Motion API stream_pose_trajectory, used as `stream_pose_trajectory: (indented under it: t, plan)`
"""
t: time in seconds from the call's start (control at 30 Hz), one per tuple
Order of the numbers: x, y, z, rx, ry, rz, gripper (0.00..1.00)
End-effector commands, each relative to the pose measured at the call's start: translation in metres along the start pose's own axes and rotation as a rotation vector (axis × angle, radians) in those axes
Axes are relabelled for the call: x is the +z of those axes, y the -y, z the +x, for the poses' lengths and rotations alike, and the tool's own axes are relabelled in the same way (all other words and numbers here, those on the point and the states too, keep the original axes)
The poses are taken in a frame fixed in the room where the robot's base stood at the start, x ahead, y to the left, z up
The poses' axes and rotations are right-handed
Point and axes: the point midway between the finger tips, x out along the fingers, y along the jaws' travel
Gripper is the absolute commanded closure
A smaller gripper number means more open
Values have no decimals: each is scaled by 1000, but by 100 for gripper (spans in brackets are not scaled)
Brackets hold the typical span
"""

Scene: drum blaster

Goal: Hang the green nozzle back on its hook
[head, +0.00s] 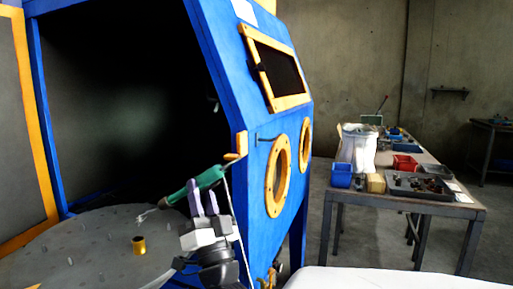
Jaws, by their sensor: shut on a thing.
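The green nozzle (210,177) is held in my gripper (203,191), in front of the blue cabinet's open doorway. It is tilted, with its thin grey tip pointing down and left over the round turntable and its rear end up and right. A pale hose or cable runs down beside my gripper from near the rear end. My gripper's purple fingers are shut on the nozzle's green body. A small dark peg (265,139) sticks out of the blue cabinet side, up and right of the nozzle; it may be the hook, but I cannot tell for certain.
The blue cabinet (228,68) has a yellow-framed window, yellow round ports (278,162) and a yellow latch (238,147) close to the nozzle. A brass-coloured cup (138,246) stands on the grey turntable (100,262). A cluttered workbench (405,203) stands at right, beyond open floor.

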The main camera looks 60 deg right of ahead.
Motion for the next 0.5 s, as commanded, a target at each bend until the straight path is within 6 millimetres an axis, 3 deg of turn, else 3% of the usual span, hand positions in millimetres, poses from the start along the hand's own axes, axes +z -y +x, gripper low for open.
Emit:
stream_pose_trajectory:
  t: [0.27, 0.5]
  plan:
    - [1, 0, -1, 0, -1, 0, 100]
    - [15, -11, -21, 1, 0, 1, 100]
